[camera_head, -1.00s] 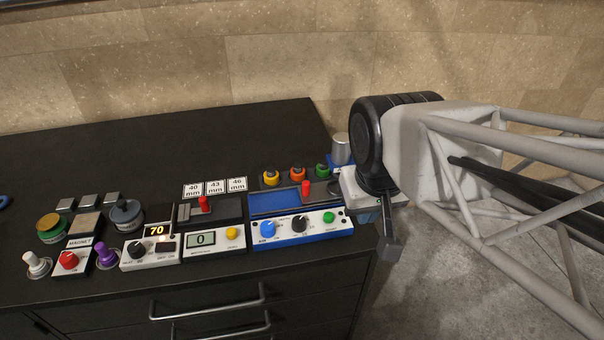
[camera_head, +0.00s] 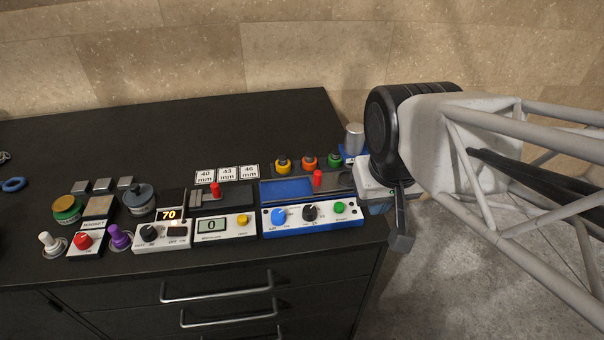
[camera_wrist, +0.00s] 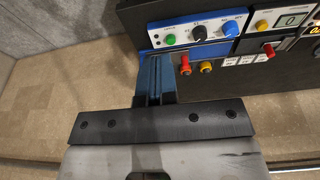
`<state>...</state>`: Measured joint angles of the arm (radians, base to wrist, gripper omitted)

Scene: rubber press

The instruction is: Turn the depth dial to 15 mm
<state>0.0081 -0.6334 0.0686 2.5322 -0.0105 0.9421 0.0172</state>
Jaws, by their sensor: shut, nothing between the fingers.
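The black dial (camera_head: 310,212), which I take as the depth dial, sits on the blue-edged white control panel (camera_head: 273,232), between a blue knob (camera_head: 278,217) and a green button (camera_head: 339,207). Its white pointer line shows, but its scale is too small to read. The dial also shows in the wrist view (camera_wrist: 199,33). My gripper (camera_head: 379,209) is to the right of this panel, apart from the dial, and partly hidden by my own wrist. In the wrist view its blue fingers (camera_wrist: 154,62) are shut and empty, pointing toward the panel's end.
Yellow, orange and green ring-shaped pieces (camera_head: 308,162) and a red-handled lever (camera_head: 317,178) stand behind the panel. A display panel reading 0 (camera_head: 212,225) and a heater panel reading 70 (camera_head: 162,236) are to the left. The bench's back left is mostly clear.

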